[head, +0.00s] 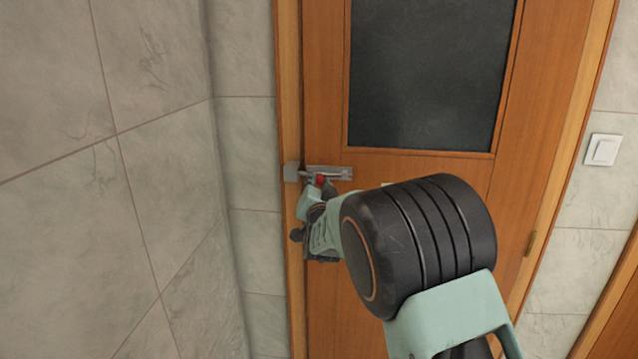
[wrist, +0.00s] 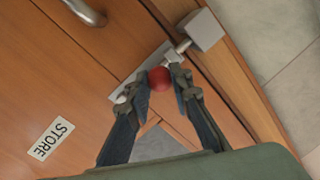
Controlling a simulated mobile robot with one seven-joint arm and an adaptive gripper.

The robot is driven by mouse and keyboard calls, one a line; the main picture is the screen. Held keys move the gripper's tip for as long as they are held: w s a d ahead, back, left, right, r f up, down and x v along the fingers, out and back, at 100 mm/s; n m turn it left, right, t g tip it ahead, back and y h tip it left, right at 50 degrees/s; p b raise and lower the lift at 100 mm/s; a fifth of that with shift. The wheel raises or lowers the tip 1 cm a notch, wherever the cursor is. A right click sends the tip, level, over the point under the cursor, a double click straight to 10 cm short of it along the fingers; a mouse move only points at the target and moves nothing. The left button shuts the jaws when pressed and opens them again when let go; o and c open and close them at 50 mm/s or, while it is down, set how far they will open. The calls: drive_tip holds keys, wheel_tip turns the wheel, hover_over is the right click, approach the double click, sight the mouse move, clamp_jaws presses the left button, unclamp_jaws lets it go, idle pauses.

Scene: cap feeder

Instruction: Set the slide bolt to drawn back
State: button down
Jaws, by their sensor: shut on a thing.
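The slide bolt's grey plate (head: 344,173) is fixed across the left edge of the wooden door. Its red knob (wrist: 159,79) sits between my fingertips in the wrist view and partly shows in the head view (head: 320,180). My gripper (wrist: 161,77) is shut on this knob, one finger on each side. The bolt's rod (wrist: 178,50) spans from the plate to the grey keeper block (wrist: 206,30) on the frame; whether its tip is inside cannot be told. The keeper also shows in the head view (head: 291,172). My fingers hide part of the plate.
The door (head: 420,170) is closed and has a dark panel (head: 430,75). A metal handle (wrist: 85,12) and a STORE label (wrist: 51,140) are on it. A tiled wall (head: 150,180) stands close on the left. A light switch (head: 602,150) is on the right wall.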

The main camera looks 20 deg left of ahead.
sight(330, 175)
drive_tip(key=d+b, duration=0.2)
drive_tip(key=b, duration=0.1)
drive_tip(key=shift+w+d+f+b, duration=0.1)
drive_tip(key=shift+w+d+b, duration=0.2)
drive_tip(key=shift+w+d, duration=0.05)
drive_tip(key=c, duration=1.7)
unclamp_jaws()
drive_tip(key=shift+d, duration=0.15)
drive_tip(key=shift+s, duration=0.1)
